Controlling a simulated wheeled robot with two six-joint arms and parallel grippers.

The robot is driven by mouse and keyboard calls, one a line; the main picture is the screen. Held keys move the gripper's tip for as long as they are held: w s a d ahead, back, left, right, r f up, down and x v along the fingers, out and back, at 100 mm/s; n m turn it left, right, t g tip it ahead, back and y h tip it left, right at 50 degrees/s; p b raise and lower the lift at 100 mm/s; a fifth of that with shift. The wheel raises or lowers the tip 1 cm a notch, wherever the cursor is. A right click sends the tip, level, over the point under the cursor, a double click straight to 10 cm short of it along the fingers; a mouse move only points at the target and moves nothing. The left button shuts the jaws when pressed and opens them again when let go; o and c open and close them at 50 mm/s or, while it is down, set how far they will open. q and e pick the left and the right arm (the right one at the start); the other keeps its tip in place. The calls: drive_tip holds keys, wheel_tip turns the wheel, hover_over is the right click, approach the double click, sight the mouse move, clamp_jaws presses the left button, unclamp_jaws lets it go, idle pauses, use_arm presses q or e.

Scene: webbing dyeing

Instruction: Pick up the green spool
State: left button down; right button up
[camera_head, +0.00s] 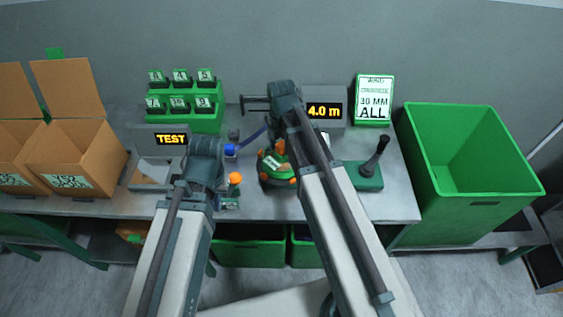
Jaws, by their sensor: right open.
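A green rounded thing with orange knobs and a white label (272,160) sits on the bench between my two arms. It may be the green spool or a device; I cannot tell, and my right arm covers part of its right side. My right gripper (250,105) is open and points left near the back of the bench, behind and above the green thing. My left gripper (207,152) is over the bench left of the green thing. Its fingers are hidden behind the wrist. A blue piece (230,150) shows just right of it, with a dark blue strip running up right.
A green rack (186,122) with several numbered tags stands behind a TEST display (171,139). Cardboard boxes (81,130) stand left. A 4.0 m display (324,111), sign (374,98) and green-based lever (366,177) are right. A large green bin (452,210) stands far right.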

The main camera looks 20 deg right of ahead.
drive_tip(key=shift+r, duration=0.1)
clamp_jaws()
idle(0.3)
use_arm(q)
drive_tip(key=shift+r, duration=0.15)
